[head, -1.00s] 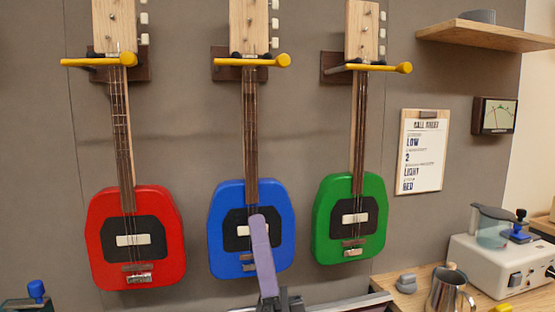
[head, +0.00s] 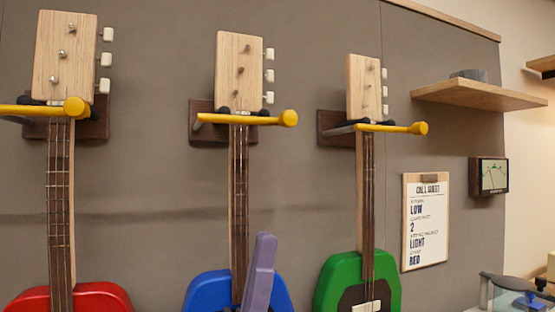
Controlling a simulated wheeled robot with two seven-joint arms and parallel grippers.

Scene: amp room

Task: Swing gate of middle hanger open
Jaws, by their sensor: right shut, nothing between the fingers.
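The middle hanger (head: 200,128) is a dark wooden block on the wall, holding the blue guitar (head: 205,290) by its neck. Its gate (head: 250,118) is a yellow bar with a round knob at the right end, lying across the front of the neck, so it stands closed. My right gripper (head: 265,240) shows as a shut, empty purple finger pointing up in front of the blue guitar's body, well below the gate and just right of the neck. Its lower part is cut off by the frame. My left gripper is not in view.
A red guitar (head: 95,293) hangs at left and a green guitar (head: 335,270) at right, each with a yellow gate across its neck. A call sheet (head: 425,222), a shelf (head: 480,94) and a meter (head: 489,176) are further right. The wall between the necks is clear.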

